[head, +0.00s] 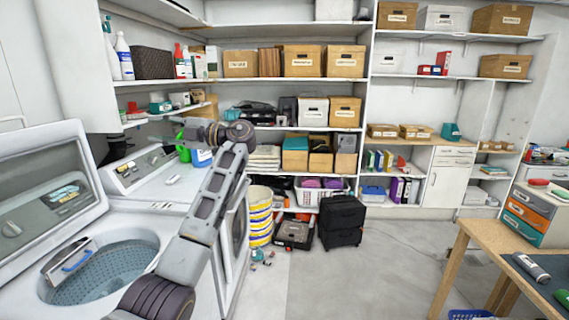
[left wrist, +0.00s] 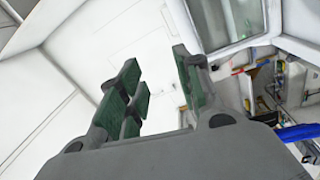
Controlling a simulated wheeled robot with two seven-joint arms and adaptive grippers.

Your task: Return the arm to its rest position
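My left arm rises from the bottom of the head view, in front of the washing machines, and bends near its top beside the shelves. In the left wrist view my left gripper (left wrist: 158,78) is open, with its green-padded fingers spread apart. Nothing is between the fingers; pale wall or ceiling surfaces show behind them. In the head view the fingers are too small or hidden to make out clearly. My right gripper is in neither view.
A top-loading washer (head: 110,275) stands open at left. Shelves with cardboard boxes (head: 303,61) line the back wall. A black case (head: 341,221) stands on the floor. A wooden table (head: 490,238) is at right. The floor between is mostly clear.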

